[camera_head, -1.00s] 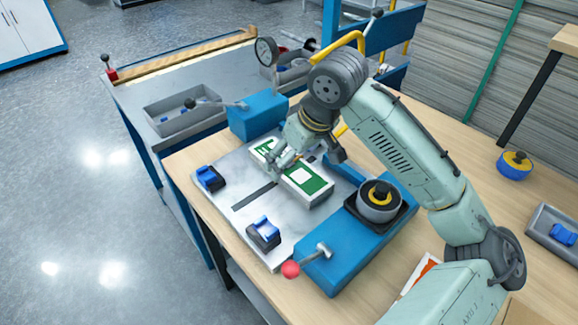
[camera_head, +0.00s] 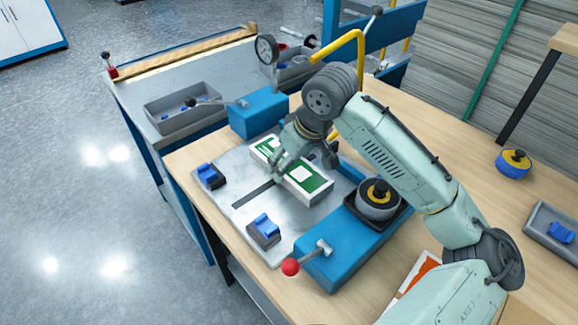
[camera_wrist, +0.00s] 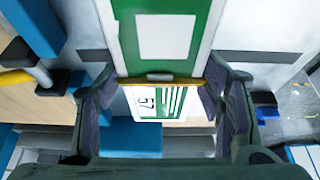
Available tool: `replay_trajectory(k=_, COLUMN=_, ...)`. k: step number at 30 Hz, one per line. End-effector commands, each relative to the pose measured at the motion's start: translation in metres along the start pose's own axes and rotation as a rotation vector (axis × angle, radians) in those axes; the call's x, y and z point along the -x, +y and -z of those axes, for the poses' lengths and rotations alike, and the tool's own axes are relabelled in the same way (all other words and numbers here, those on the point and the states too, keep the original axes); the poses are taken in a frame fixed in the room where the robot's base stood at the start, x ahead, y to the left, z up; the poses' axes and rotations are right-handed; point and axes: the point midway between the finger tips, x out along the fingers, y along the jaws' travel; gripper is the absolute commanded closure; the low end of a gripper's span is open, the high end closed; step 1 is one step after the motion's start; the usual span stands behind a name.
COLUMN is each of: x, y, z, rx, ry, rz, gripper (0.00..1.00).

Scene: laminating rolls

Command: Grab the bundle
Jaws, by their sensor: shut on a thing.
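The bundle is a flat green and white block (camera_head: 310,182) lying on the grey metal plate (camera_head: 225,190). My gripper (camera_head: 280,162) is down at the bundle's middle, coming from above, and hides part of it. In the wrist view the bundle (camera_wrist: 196,50) runs between the fingers of my gripper (camera_wrist: 160,92), with a narrow yellowish band across it. The fingers stand one on each side and are shut on it. The bundle's underside is hidden, so I cannot tell if it fully touches the plate.
Blue clamps (camera_head: 209,177) and (camera_head: 263,231) sit on the plate's left and front. A blue block with a dial gauge (camera_head: 266,49) stands behind. A blue base with a round roll (camera_head: 378,198) and a red-knobbed lever (camera_head: 290,267) lies to the right.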

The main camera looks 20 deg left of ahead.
Motion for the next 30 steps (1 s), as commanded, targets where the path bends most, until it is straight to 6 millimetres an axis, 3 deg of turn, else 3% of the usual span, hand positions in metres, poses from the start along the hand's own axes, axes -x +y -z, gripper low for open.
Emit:
replay_trajectory(k=12, x=0.000, y=0.000, z=0.000, rx=0.000, ry=0.000, rz=0.000, gripper=0.76)
replay_trajectory(k=20, x=0.002, y=0.000, z=0.001, rx=0.000, ry=0.001, rz=-0.001, gripper=0.78)
replay_trajectory(k=23, x=0.010, y=0.001, z=0.005, rx=0.000, ry=0.003, rz=-0.002, gripper=0.78)
replay_trajectory(k=30, x=0.053, y=0.000, z=0.023, rx=0.003, ry=0.004, rz=-0.003, gripper=0.78)
